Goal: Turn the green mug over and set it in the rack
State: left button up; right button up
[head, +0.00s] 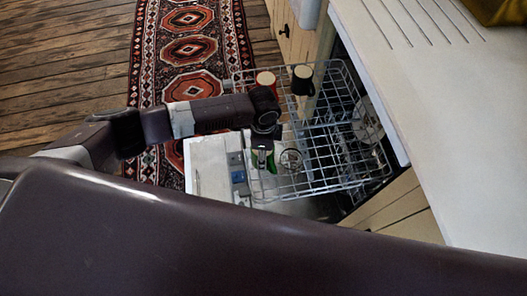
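My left gripper (263,157) points down over the left part of the wire rack (335,186). Green patches of what looks like the green mug (271,162) show on both sides of its fingers. The gripper hides most of the mug, so I cannot tell which way up it is, whether it touches the rack, or whether the fingers grip it. The rack is pulled out over the open dishwasher door (208,165). My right gripper is not in view.
A red mug (265,78) and a black mug (303,80) stand at the rack's far end. A round pale item (291,159) shows beside the gripper. A plate (368,120) is at the rack's right. The counter (450,130) borders the right side; a patterned rug (190,50) lies left.

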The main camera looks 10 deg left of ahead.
pick_arm(q)
jog(key=o, duration=1.4)
jog(key=shift+f, duration=0.1)
jog(key=shift+o, duration=0.2)
notch_tip(320, 180, up, 12)
jog(key=shift+s+r+p, duration=0.15)
jog(key=shift+p, duration=0.3)
